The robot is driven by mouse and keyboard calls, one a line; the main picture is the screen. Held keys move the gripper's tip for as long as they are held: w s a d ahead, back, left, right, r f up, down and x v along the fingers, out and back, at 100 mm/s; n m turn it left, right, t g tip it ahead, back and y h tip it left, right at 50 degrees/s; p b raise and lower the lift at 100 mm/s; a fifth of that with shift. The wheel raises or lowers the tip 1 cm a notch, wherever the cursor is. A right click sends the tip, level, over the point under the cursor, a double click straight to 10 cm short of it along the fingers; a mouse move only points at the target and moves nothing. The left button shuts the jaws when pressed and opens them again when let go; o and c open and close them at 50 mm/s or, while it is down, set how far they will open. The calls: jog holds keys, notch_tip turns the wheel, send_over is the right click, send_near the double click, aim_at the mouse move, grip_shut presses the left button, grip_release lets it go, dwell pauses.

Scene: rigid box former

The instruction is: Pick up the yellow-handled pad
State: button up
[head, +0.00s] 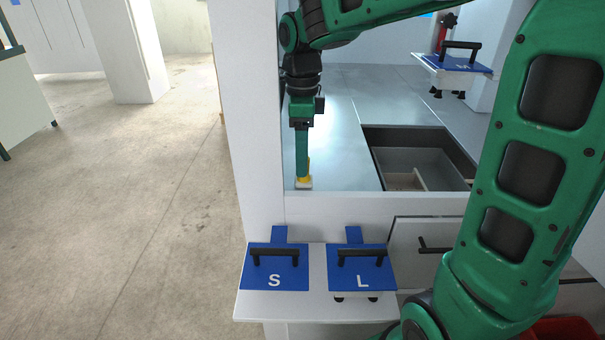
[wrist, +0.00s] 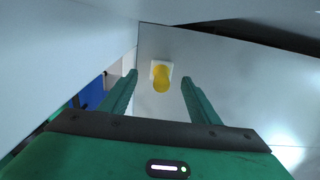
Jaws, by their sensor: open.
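The yellow-handled pad (wrist: 161,78) has a yellow handle on a pale square base. It rests on the grey machine surface (head: 334,150) near the front left corner. In the head view the pad (head: 305,181) shows at the tip of my gripper (head: 303,172), whose fingers partly hide it. In the wrist view my gripper (wrist: 160,84) is open, with one green finger on each side of the pad's position. A gap shows between each finger and the yellow handle. I cannot tell how far the fingertips are above the surface.
A white post (head: 244,100) stands just left of the pad. A dark-edged recess (head: 418,137) opens to the right. Blue plates marked S (head: 290,280) and L (head: 345,281) with black handles sit on the front shelf (head: 290,305). Another handled blue plate (head: 455,64) is at the back right.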

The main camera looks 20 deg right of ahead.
jog(key=f, duration=0.5)
jog(key=shift+w+d, duration=0.1)
jog(key=shift+d, duration=0.25)
jog(key=c, duration=1.2)
jog(key=shift+o, duration=0.2)
jog(key=shift+r, duration=0.15)
